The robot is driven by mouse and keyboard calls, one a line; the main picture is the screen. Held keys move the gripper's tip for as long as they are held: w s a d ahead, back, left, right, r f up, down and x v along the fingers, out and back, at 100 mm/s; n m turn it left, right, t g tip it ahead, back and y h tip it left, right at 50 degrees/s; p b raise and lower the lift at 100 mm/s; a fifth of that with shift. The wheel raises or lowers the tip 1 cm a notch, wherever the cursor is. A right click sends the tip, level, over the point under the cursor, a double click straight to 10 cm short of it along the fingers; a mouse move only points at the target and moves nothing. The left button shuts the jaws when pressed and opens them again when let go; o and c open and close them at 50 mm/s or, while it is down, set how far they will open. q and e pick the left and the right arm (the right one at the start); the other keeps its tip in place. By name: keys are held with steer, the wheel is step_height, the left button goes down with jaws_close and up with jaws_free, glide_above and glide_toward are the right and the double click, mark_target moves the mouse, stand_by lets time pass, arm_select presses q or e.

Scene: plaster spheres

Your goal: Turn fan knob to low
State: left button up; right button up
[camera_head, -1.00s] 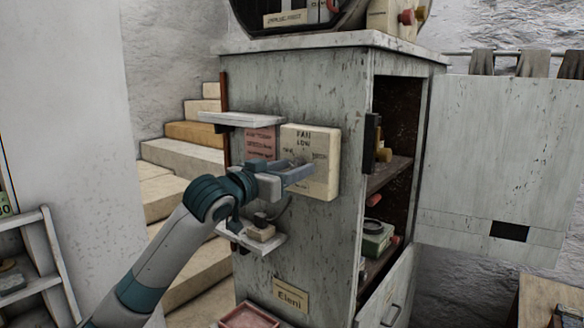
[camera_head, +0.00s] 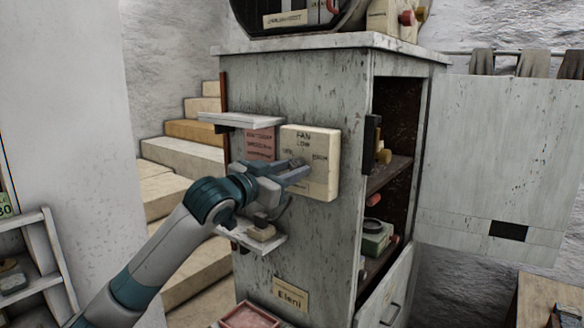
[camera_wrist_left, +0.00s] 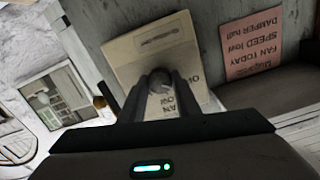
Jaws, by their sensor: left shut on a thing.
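The fan control box (camera_head: 322,180) is a cream panel on the side of the grey cabinet, marked FAN, LOW at the top and HIGH at the right. It also shows in the left wrist view (camera_wrist_left: 135,58). The fan knob (camera_wrist_left: 158,82) is a dark round knob between my left fingertips; in the head view (camera_head: 297,162) it is mostly hidden. My left gripper (camera_head: 296,173) is shut on the knob, with its fingers on either side of it in the left wrist view (camera_wrist_left: 160,88). The knob's exact pointer direction cannot be told. My right gripper is not in view.
A pink note (camera_head: 260,145) about fan speed hangs left of the box. A small upper shelf (camera_head: 240,120) and a lower shelf (camera_head: 250,238) with a small block (camera_head: 262,233) stick out from the cabinet (camera_head: 300,85). The cabinet's front (camera_head: 388,290) stands open at right.

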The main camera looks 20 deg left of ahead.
arm_select(q)
steer(key=m+p, duration=0.2)
steer(key=m, duration=0.3)
steer(key=shift+r, duration=0.15)
steer(key=shift+m+p, duration=1.1)
steer(key=shift+m, duration=1.1)
steer(key=o, duration=1)
steer(key=shift+o, duration=0.2)
steer(key=shift+s+f, duration=0.15)
steer(key=shift+f, duration=0.05)
